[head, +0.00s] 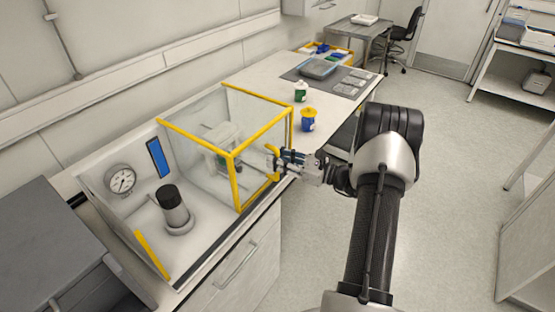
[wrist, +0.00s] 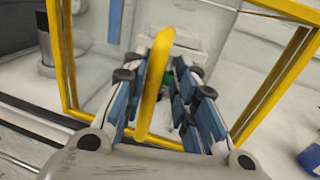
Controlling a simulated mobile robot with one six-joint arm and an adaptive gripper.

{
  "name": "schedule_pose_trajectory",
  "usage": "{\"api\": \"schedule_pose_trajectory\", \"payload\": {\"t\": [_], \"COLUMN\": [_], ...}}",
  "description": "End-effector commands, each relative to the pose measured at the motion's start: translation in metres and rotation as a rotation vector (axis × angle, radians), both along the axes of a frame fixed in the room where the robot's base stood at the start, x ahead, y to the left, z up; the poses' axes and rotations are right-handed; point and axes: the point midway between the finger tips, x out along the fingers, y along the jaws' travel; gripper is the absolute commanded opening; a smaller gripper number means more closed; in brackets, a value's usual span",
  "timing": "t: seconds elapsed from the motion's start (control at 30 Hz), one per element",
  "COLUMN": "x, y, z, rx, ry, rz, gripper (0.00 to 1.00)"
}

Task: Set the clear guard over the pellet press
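The clear guard (head: 233,169) is a see-through box with yellow edges at the right part of the bench unit in the head view. A pale apparatus (head: 219,145) shows through its walls; I cannot tell for sure whether this is the pellet press. My gripper (head: 287,160) is at the guard's right side. In the wrist view, the guard's yellow handle (wrist: 154,85) passes between the blue finger pads of my gripper (wrist: 165,90). The fingers look open, with a gap beside the handle. The guard's yellow frame (wrist: 62,60) stands beyond them.
A round gauge (head: 120,180), a blue panel (head: 157,158) and a black-topped cylinder (head: 174,208) are left of the guard. A green-and-white bottle (head: 301,92) and a blue jar with a yellow lid (head: 308,121) stand on the bench to the right. The floor at right is clear.

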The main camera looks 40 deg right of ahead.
Motion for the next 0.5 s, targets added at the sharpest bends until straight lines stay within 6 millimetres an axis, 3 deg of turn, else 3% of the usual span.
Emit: {"api": "schedule_pose_trajectory", "payload": {"t": [0.37, 0.5], "x": [-0.001, -0.011], "y": [0.001, -0.005], "z": [0.000, 0.000], "rx": [0.001, 0.000], "ry": [-0.001, 0.000], "rz": [0.005, 0.003], "gripper": [0.33, 0.33]}}
